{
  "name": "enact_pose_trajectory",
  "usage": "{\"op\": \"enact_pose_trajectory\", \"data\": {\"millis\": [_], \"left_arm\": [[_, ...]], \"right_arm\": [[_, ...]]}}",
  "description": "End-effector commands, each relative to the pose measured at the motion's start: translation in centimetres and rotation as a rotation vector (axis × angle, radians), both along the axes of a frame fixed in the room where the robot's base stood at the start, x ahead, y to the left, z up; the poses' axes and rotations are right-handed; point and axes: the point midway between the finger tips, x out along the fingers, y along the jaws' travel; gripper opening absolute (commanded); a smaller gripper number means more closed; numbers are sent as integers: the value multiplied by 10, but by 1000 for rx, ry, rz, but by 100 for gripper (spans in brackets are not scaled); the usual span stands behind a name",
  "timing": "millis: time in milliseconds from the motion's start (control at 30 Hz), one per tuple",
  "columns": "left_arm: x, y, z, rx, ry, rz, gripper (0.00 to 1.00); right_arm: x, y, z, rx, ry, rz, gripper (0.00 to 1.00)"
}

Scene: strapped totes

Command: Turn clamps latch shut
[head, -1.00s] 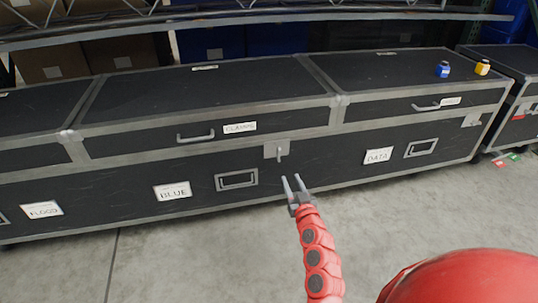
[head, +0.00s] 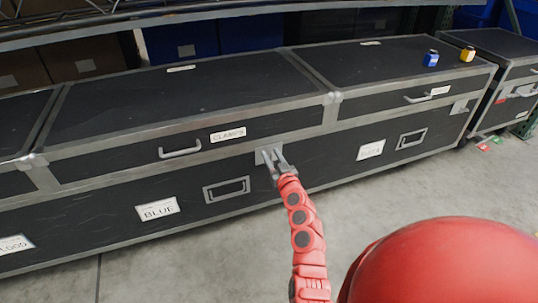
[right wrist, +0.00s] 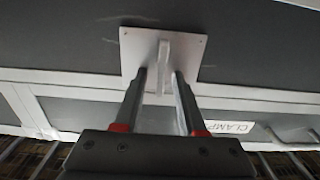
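The clamps latch is a pale square plate (right wrist: 190,50) with a raised handle (right wrist: 164,52), under the lid edge near the label "CLAMPS" (head: 228,135). My right gripper (head: 272,158) is in front of the latch and covers most of it in the head view. In the right wrist view its two fingers (right wrist: 160,85) are spread, one on each side of the handle, with gaps visible. The handle lies in line with the fingers in that view. I cannot tell whether the fingertips touch the plate. My left gripper is not in view.
The long black case has lid handles (head: 180,152) and recessed front handles (head: 226,190). A blue item (head: 431,58) and a yellow item (head: 467,54) stand on its right lid. A second case (head: 515,75) stands at the right. The floor (head: 180,265) in front is clear.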

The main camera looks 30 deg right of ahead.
Motion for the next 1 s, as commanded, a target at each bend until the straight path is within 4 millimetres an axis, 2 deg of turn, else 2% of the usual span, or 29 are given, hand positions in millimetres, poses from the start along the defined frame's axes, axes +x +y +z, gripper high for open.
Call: {"op": "enact_pose_trajectory", "data": {"millis": [167,300,367,400,767,1000], "left_arm": [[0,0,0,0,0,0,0],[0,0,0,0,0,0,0],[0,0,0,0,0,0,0],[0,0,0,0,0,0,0],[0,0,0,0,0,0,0],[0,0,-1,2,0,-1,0]], "right_arm": [[0,0,0,0,0,0,38],[0,0,0,-1,0,0,13],[0,0,0,0,0,0,2],[0,0,0,0,1,0,0],[0,0,0,3,0,0,0],[-1,-1,-1,65,-16,-1,0]]}}
